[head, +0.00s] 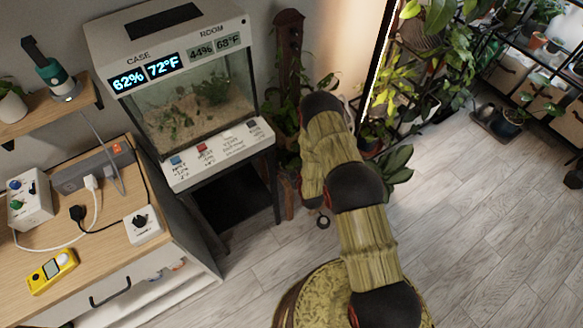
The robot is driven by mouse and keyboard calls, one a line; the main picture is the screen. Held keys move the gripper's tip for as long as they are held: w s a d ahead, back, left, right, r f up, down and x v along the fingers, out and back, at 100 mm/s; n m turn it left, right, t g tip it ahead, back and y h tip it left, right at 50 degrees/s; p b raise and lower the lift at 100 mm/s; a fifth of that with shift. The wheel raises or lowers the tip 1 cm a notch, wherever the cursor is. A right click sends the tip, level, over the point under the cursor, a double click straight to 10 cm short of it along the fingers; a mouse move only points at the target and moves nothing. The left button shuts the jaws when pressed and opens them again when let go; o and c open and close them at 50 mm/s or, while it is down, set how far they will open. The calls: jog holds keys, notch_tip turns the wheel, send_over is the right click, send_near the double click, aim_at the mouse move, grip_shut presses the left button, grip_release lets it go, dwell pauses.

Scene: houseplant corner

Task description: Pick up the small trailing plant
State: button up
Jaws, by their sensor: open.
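I cannot tell which plant is the small trailing one. Small leafy green plants (176,122) sit on the sand inside the glass case at upper left. A plant in a white pot (12,106) is cut by the left edge, on a wooden shelf. More foliage (285,113) grows by the dark wooden post right of the case, partly behind my arm. My arm rises from the bottom and folds back in the middle of the picture. My gripper cannot be made out; the arm's own links hide that area.
The glass case (196,105) has a readout on top and stands on a dark-legged stand. Plant racks stand at upper right. The wooden floor (485,235) at right is clear.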

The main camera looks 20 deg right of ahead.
jog(key=shift+w, duration=0.1)
jog(key=shift+c, duration=1.2)
jog(key=c, duration=1.1)
